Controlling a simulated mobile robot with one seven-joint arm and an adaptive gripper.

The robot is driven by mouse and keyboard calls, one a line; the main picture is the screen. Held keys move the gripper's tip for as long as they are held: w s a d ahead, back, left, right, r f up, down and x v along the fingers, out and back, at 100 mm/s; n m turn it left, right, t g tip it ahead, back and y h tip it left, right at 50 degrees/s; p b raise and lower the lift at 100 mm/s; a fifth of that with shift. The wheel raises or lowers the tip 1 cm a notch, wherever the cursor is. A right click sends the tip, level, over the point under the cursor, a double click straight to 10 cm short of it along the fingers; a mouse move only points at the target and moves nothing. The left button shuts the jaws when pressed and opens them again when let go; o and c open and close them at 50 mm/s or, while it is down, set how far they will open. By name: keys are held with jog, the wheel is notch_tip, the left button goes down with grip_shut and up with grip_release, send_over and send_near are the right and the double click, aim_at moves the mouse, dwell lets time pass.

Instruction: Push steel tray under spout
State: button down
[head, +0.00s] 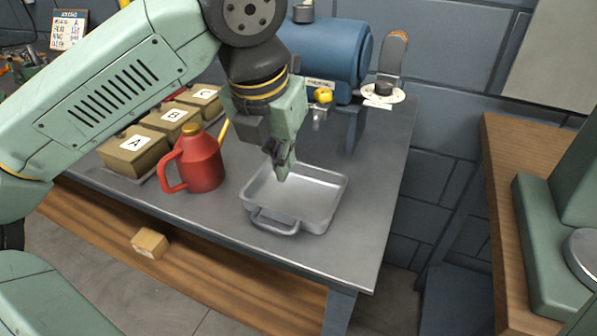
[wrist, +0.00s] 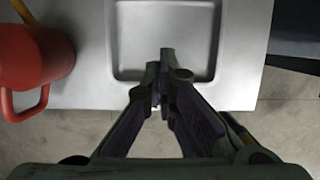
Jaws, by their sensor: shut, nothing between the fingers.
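The steel tray (head: 302,205), a shallow rectangular pan with a handle at its front, sits on the grey metal table. It also shows at the top of the wrist view (wrist: 190,35). The spout (head: 318,115) hangs below a yellow knob (head: 323,95) at the end of the blue tank (head: 335,50), behind the tray. My gripper (head: 281,174) is shut and empty, pointing down over the tray's left part; in the wrist view (wrist: 165,60) its fingers overlap the tray's near edge. I cannot tell whether it touches the tray.
A red can (head: 198,162) stands left of the tray, with boxes marked A (head: 135,152), B (head: 172,123) and C (head: 203,99) beyond it. A round white base (head: 383,94) is at the back right. The table (head: 375,190) is clear right of the tray.

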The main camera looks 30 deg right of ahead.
aim_at(305, 170)
jog(key=p+x, duration=0.1)
jog(key=x, duration=0.7)
jog(key=shift+d+f, duration=0.15)
jog(key=shift+f, duration=0.2)
jog(key=shift+w+d+r+p, duration=0.25)
jog(key=shift+w+d+p, duration=0.5)
jog(key=shift+d, duration=0.3)
jog(key=shift+w+d+f, duration=0.15)
jog(key=shift+w+d, duration=0.3)
jog(key=shift+d, duration=0.05)
jog(key=shift+w+d+f+b, duration=0.15)
jog(key=shift+w+d+b, duration=0.65)
jog(key=shift+d, duration=0.25)
jog(key=shift+w+d, duration=0.25)
jog(key=shift+d, duration=0.1)
jog(key=shift+r, duration=0.2)
jog(key=shift+a, duration=0.1)
